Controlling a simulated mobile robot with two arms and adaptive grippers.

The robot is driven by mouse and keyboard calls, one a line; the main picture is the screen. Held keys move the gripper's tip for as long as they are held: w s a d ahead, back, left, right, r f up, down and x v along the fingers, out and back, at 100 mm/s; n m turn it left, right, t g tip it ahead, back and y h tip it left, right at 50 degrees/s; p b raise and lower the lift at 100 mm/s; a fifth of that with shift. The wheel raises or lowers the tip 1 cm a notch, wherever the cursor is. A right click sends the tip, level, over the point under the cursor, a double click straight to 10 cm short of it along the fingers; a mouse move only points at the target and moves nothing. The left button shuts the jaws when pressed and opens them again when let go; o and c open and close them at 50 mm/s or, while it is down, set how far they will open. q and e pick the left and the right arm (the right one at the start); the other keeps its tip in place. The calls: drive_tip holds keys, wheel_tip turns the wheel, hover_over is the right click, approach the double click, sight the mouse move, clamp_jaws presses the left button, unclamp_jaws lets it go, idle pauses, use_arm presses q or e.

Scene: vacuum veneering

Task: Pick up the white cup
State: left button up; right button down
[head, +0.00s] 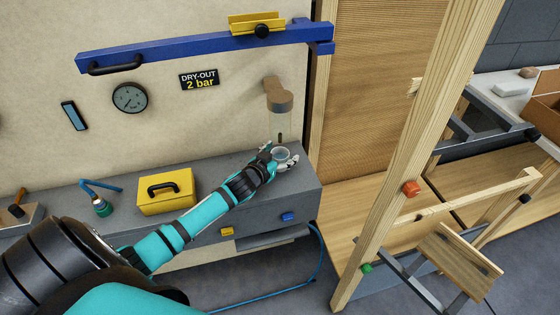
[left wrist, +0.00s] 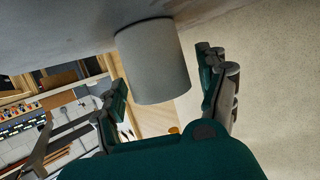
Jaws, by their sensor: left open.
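The white cup (head: 280,153) stands on the grey bench top near its right end, below a clear cylinder on the wall. In the left wrist view the cup (left wrist: 155,62) looks pale grey and hangs inverted from the surface, as that picture is turned over. My left gripper (head: 281,159) is open, with one finger on each side of the cup. In the left wrist view the fingers of my left gripper (left wrist: 163,72) show a gap to the cup on the right side; contact on the left is unclear. My right gripper is not in view.
The clear cylinder (head: 280,122) hangs close above and behind the cup. A blue bar (head: 200,47) is on the wall. A wooden post (head: 415,160) stands to the right.

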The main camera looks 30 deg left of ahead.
use_arm(q)
drive_tip(key=shift+c, duration=0.3)
drive_tip(key=c, duration=1.2)
drive_tip(key=shift+r, duration=0.1)
